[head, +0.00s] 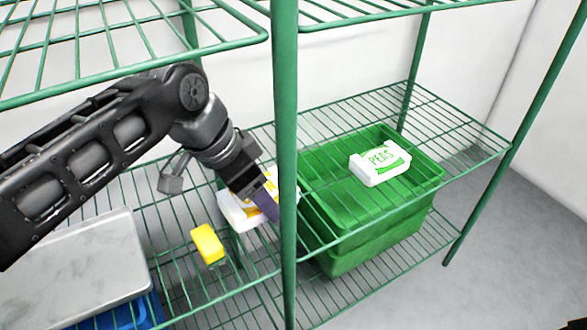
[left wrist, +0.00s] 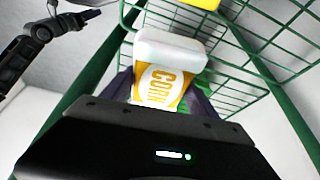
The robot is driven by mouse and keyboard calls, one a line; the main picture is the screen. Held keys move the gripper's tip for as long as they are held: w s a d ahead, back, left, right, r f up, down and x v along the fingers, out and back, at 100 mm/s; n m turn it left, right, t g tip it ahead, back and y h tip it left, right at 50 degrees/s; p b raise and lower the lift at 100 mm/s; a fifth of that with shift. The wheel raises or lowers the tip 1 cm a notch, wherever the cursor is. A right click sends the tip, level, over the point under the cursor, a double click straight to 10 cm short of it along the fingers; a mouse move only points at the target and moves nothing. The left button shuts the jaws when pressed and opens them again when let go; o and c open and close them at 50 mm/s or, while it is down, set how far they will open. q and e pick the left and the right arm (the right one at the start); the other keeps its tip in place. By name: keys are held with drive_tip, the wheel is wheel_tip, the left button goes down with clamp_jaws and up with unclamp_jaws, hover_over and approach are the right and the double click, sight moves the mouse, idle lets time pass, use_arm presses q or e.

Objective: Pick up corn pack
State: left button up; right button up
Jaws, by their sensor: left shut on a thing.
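The corn pack (left wrist: 160,82) is white with a yellow and white label reading CORN. In the left wrist view it sits between the purple fingers of my left gripper (left wrist: 161,95), which is shut on it. In the head view my left gripper (head: 268,200) reaches in from the left to the white and yellow corn pack (head: 238,212), just left of the green shelf post. The post and the gripper hide part of the pack. I cannot tell whether the pack still touches the wire shelf.
A yellow block (head: 207,244) lies on the wire shelf near the corn pack. An upper wire shelf (head: 130,67) hangs above.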

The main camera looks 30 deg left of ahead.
sight(230, 205)
use_arm(q)
drive_tip(key=shift+s+a, duration=0.35)
drive_tip(key=shift+s, duration=0.35)
drive_tip(key=shift+s+a, duration=0.35)
drive_tip(key=shift+s, duration=0.4)
drive_tip(key=shift+s+a, duration=0.35)
drive_tip(key=shift+s, duration=0.35)
drive_tip(key=shift+s, duration=0.1)
